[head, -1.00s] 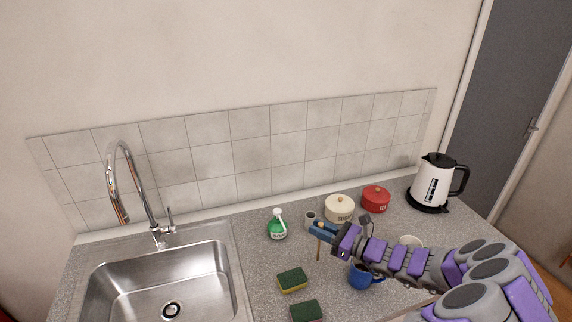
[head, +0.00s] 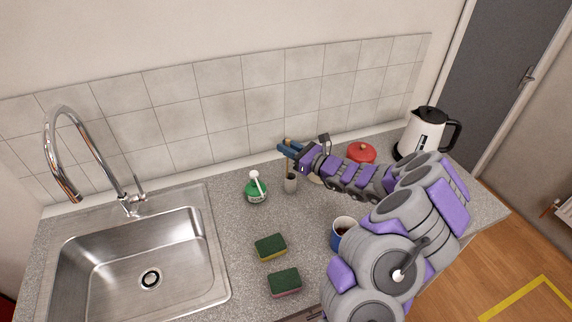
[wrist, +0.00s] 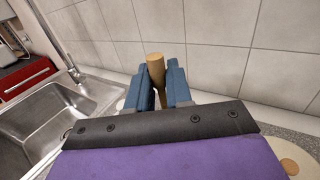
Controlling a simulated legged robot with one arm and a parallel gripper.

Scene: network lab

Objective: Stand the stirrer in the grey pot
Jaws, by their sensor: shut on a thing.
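My gripper (head: 289,149) is shut on the wooden stirrer (head: 287,166) and holds it roughly upright near the tiled wall. In the wrist view, the stirrer's thick top end (wrist: 156,68) stands between the two blue fingers (wrist: 160,88). The small grey pot (head: 291,183) stands on the counter directly below my gripper. The stirrer's lower end meets the pot's mouth in the head view; I cannot tell whether it is inside, above or behind the rim. The pot is not discernible in the wrist view.
A green bottle with a white top (head: 256,188) stands just left of the pot. A red lidded pot (head: 361,153) and a kettle (head: 424,132) stand to the right. A blue mug (head: 342,229) and two sponges (head: 271,247) are nearer. The sink (head: 140,265) is left.

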